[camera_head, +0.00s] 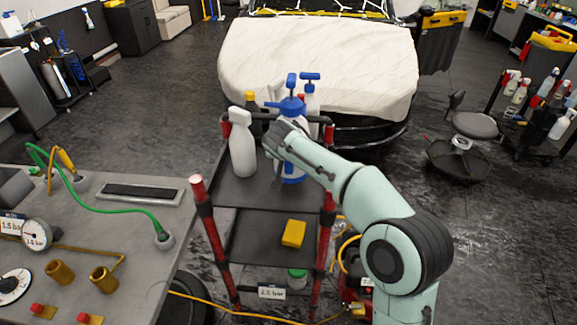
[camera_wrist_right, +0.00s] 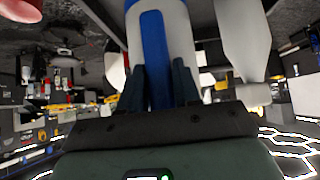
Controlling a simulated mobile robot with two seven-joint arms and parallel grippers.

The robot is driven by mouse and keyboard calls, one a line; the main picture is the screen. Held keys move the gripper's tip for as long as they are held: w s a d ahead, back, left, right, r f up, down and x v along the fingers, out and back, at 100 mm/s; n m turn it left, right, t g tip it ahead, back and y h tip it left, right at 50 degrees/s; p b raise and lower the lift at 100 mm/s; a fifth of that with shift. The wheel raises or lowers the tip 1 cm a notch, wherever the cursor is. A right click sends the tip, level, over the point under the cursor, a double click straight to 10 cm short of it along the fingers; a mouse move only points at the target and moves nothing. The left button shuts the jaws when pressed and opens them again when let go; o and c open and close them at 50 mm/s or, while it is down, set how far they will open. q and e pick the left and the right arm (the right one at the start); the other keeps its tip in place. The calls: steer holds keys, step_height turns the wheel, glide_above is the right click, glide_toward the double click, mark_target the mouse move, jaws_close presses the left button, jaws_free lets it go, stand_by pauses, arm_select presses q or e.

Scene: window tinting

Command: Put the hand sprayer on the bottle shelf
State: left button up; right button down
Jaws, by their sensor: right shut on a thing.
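The hand sprayer (camera_head: 293,107), white and blue with a blue pump top, is upright at the right side of the top shelf (camera_head: 237,190) of a black cart with red posts. My right gripper (camera_head: 281,142) is shut on its body. In the right wrist view, the gripper's dark fingers (camera_wrist_right: 160,82) lie on both sides of the white body with a blue stripe (camera_wrist_right: 154,50). My arm hides part of the sprayer, and I cannot tell whether its base touches the shelf. My left gripper is not in view.
A white spray bottle (camera_head: 242,145), a dark bottle with a yellow cap (camera_head: 251,98) and a blue-topped bottle (camera_head: 311,97) stand close by. A yellow block (camera_head: 293,233) lies on the lower shelf. A grey workbench (camera_head: 120,235) is at left; a bottle rack (camera_head: 520,115) stands far right.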

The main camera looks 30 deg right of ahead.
mark_target(288, 173)
steer(key=f, duration=0.4)
steer(key=shift+w+f+b, duration=0.15)
steer(key=shift+w+b, duration=0.05)
steer(key=shift+b, duration=0.1)
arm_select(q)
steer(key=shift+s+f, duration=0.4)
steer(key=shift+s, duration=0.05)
arm_select(e)
steer(key=shift+s, duration=0.15)
steer(key=c, duration=0.8)
jaws_free()
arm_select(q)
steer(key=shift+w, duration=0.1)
